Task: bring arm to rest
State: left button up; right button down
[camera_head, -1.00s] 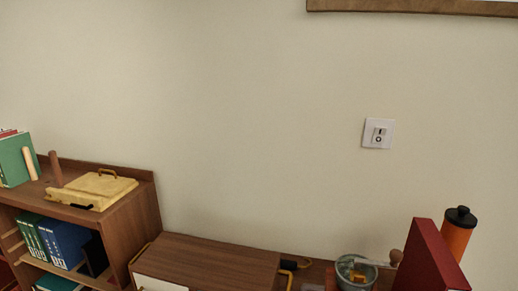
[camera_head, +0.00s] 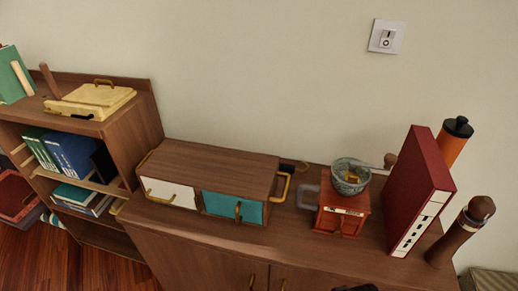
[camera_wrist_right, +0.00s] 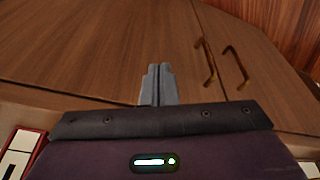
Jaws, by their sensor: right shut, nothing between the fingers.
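My right gripper (camera_wrist_right: 157,72) shows in the right wrist view with its two grey fingers together and nothing between them. It is in front of the brown wooden cabinet doors (camera_wrist_right: 90,55), to the left of two brass handles (camera_wrist_right: 205,62). I cannot tell whether the fingertips touch the door. In the head view a small dark shape shows at the bottom edge, in front of the cabinet (camera_head: 190,255); I cannot tell what it is. My left gripper is in neither view.
On the cabinet top stand a small drawer box (camera_head: 215,160), a red grinder (camera_head: 340,208) with a bowl (camera_head: 350,176), a red binder (camera_head: 418,190), an orange bottle (camera_head: 453,142) and a brown mill (camera_head: 460,230). A bookshelf (camera_head: 135,120) stands at left. The wall above is clear apart from a switch (camera_head: 387,37).

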notch_tip(320, 180, down, 15)
jog(key=s, duration=0.3)
jog(key=s+d+f+g, duration=0.1)
jog(key=s+d+f, duration=0.1)
jog(key=s+f, duration=0.8)
jog(key=s+d+f+g, duration=0.1)
jog(key=s+d+f, duration=0.1)
jog(key=s+f, duration=0.8)
jog(key=shift+s+f, duration=0.25)
jog(key=shift+f, duration=0.2)
jog(key=shift+n, duration=0.3)
